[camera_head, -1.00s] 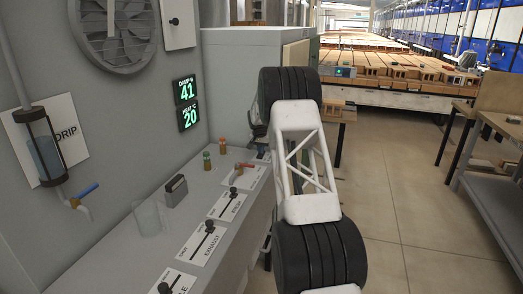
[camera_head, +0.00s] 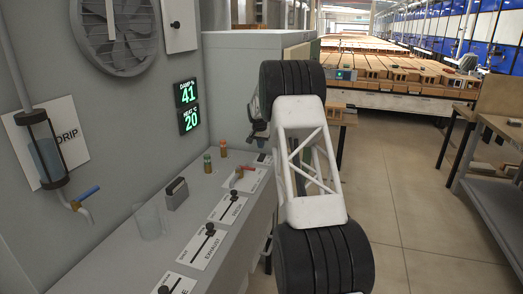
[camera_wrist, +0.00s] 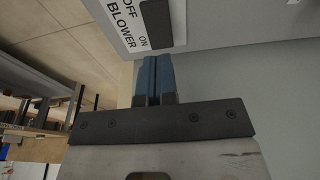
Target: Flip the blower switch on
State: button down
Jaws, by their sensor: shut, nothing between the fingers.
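In the wrist view, a white label plate (camera_wrist: 112,22) reads OFF, ON and BLOWER, with the dark blower switch (camera_wrist: 160,20) set in it. My gripper (camera_wrist: 157,60) has blue fingertips pressed together with nothing between them. The tips are at the lower edge of the plate in that picture, beside the ON end of the switch. I cannot tell whether they touch, or which way the switch is tilted.
The grey counter carries sliders such as EXHAUST (camera_head: 209,232) and FRESH (camera_head: 232,198), a dark block (camera_head: 177,194), a clear beaker (camera_head: 150,220) and small bottles (camera_head: 208,163). The wall display (camera_head: 187,105) reads 41 and 20. Open floor lies to the right.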

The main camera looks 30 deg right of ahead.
notch_tip(320, 180, up, 8)
jog(key=s+a, duration=0.2)
jog(key=shift+s+a, duration=0.4)
dwell(0.4)
jog(key=s+a+r+n, duration=0.1)
jog(key=s+a+r, duration=0.6)
jog(key=s, duration=0.4)
jog(key=s+a+r+n, duration=0.2)
jog(key=s+a+r, duration=0.2)
jog(key=s+a, duration=0.55)
jog(key=s+a+r+n, duration=0.1)
jog(key=s+a+r, duration=0.55)
jog(key=s, duration=0.55)
jog(key=s+a+f+n, duration=0.1)
jog(key=s+a+f, duration=0.2)
jog(key=s, duration=1)
jog(key=s+a+f+n+y, duration=0.1)
jog(key=s+a, duration=0.4)
jog(key=s, duration=0.8)
jog(key=s+a+f+n+t, duration=0.1)
jog(key=s+a+f, duration=0.3)
jog(key=s, duration=0.8)
jog(key=shift+s+f+n, duration=0.4)
jog(key=shift+f+n, duration=0.5)
